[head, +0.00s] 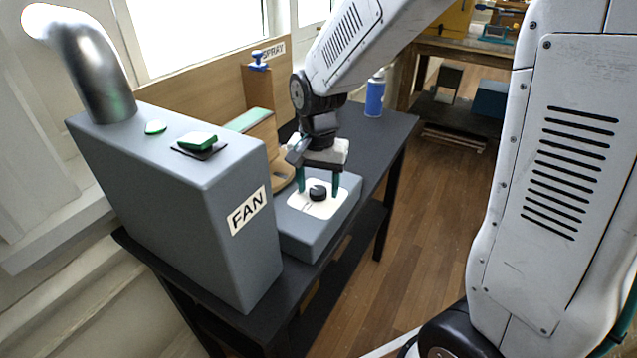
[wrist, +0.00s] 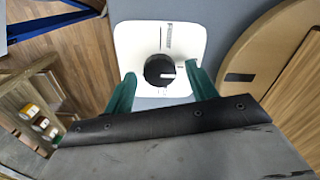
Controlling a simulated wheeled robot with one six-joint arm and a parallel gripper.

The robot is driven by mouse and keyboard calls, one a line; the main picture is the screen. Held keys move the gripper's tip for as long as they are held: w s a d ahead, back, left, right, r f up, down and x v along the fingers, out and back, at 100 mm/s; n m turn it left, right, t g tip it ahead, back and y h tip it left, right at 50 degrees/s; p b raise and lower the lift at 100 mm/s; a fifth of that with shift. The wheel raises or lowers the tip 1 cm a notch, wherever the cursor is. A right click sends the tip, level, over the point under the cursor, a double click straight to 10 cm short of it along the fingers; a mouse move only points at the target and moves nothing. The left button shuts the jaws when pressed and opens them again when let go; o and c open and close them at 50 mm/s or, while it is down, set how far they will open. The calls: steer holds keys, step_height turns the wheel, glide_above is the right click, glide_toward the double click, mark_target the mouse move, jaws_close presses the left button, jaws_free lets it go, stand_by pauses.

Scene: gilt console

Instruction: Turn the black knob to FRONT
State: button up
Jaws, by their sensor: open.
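The black knob (head: 318,193) is a small round knob on a white plate (head: 334,207), on top of a low grey box (head: 303,241). In the wrist view the knob (wrist: 159,70) lies near the middle of the white plate (wrist: 135,38), with a light pointer mark toward its right side.
A large grey box labelled FAN (head: 247,210) with a metal pipe (head: 98,75) stands left of the knob box. A wooden stand (head: 258,123) is behind, and a blue can (head: 375,97) stands at the back of the dark table (head: 388,140). Wooden floor lies open at right.

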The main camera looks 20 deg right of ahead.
steer(key=c, duration=1)
steer(key=shift+n, duration=0.4)
steer(key=n, duration=1.3)
steer(key=shift+n, duration=2)
